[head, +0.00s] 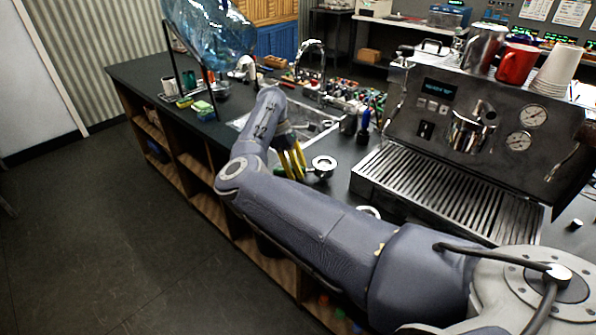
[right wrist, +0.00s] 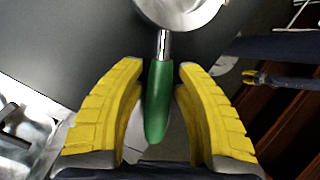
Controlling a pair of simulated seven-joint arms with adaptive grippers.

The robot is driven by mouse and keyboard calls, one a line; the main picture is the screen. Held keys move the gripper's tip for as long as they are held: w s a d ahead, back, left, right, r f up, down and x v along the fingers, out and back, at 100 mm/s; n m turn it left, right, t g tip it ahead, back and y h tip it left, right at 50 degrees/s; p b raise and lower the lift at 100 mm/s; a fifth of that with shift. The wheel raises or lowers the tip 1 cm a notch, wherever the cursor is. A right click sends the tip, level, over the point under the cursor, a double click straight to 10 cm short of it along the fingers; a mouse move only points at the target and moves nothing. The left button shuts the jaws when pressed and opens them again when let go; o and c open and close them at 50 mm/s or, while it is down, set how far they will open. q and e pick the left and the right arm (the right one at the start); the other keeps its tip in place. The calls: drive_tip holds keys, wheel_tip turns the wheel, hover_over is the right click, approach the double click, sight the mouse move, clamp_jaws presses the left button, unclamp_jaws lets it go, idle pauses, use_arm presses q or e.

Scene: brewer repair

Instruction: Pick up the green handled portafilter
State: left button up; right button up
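The green handled portafilter (head: 324,165) lies on the dark counter beside the sink, its round metal basket to the right of my right gripper (head: 292,160) in the head view. In the right wrist view its green handle (right wrist: 157,100) lies between the two yellow fingers of my right gripper (right wrist: 161,68), with the metal basket (right wrist: 180,8) beyond the fingertips. The fingers are apart, with narrow gaps showing on both sides of the handle. In the head view the handle is mostly hidden by the fingers.
The espresso machine (head: 440,115) with its drip tray (head: 440,190) stands to the right. The sink (head: 318,128) is behind the gripper. A metal ring-shaped item (head: 368,211) shows partly behind my right arm. The counter's front edge runs under that arm.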

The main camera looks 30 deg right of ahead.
clamp_jaws()
idle(0.5)
wheel_tip(320, 180, up, 20)
idle(0.7)
drive_tip(key=shift+c, duration=2)
unclamp_jaws()
clamp_jaws()
